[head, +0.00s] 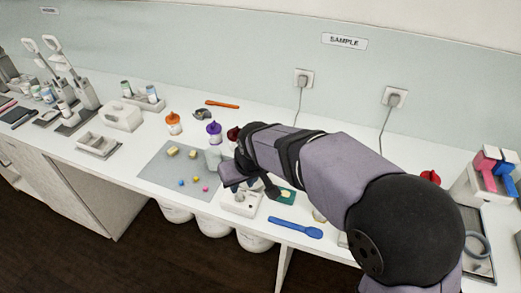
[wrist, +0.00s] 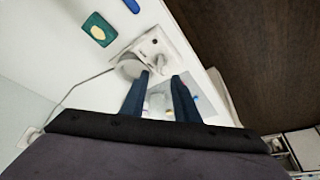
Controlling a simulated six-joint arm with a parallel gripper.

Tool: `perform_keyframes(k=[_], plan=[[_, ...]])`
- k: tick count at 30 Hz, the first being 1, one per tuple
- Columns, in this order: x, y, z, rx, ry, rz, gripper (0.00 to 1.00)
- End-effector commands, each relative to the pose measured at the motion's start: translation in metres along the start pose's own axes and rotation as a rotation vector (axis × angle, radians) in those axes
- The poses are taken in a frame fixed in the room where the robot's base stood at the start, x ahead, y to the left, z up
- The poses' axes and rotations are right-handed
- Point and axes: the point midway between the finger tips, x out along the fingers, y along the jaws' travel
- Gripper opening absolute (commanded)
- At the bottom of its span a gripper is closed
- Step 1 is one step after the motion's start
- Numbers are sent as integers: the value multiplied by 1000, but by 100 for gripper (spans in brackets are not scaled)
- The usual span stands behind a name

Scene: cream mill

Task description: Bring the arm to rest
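My gripper (wrist: 161,77) shows in the wrist view as two dark blue fingers held apart, with no object clearly gripped between them. A pale jar shows beyond the gap, and I cannot tell its distance from the fingers. In the head view my arm reaches in from the lower right, and its wrist is over the bench near a white device (head: 240,205). That device also shows beyond the fingertips in the wrist view (wrist: 152,45). The arm hides part of the bench behind it.
A grey mat (head: 160,178) holds yellow blocks and small coloured pieces. Orange-topped (head: 173,123) and purple-topped (head: 214,132) bottles stand behind it. A blue spoon (head: 295,228) lies near the front edge beside a green sponge-like item (head: 286,196). Racks and tools crowd the left.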

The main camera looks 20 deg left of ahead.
Motion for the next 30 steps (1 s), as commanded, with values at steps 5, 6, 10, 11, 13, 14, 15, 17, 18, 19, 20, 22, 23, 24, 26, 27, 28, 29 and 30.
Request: perform_keyframes(k=[5,6,10,11,13,14,15,17,18,19,20,22,23,24,26,27,28,29,30], plan=[[2,0,9,-8,-28,0,28],[5,0,17,-9,-46,0,28],[18,1,60,-12,-143,0,28],[21,1,74,-12,-172,0,28],[25,1,108,-14,-241,0,28],[25,1,124,-15,-271,0,28],[23,4,146,-11,-311,1,28],[18,12,177,11,-365,6,28],[13,20,198,36,-397,10,28],[9,27,213,58,-418,14,28],[4,35,227,86,-438,18,28],[-10,53,262,166,-477,28,28],[-16,61,277,207,-490,33,28],[-24,70,294,262,-501,39,28],[-35,83,315,345,-507,49,28],[-41,90,326,399,-503,57,28],[-46,96,333,440,-498,63,28],[-50,102,338,478,-490,70,28],[-55,110,342,527,-474,81,28]])
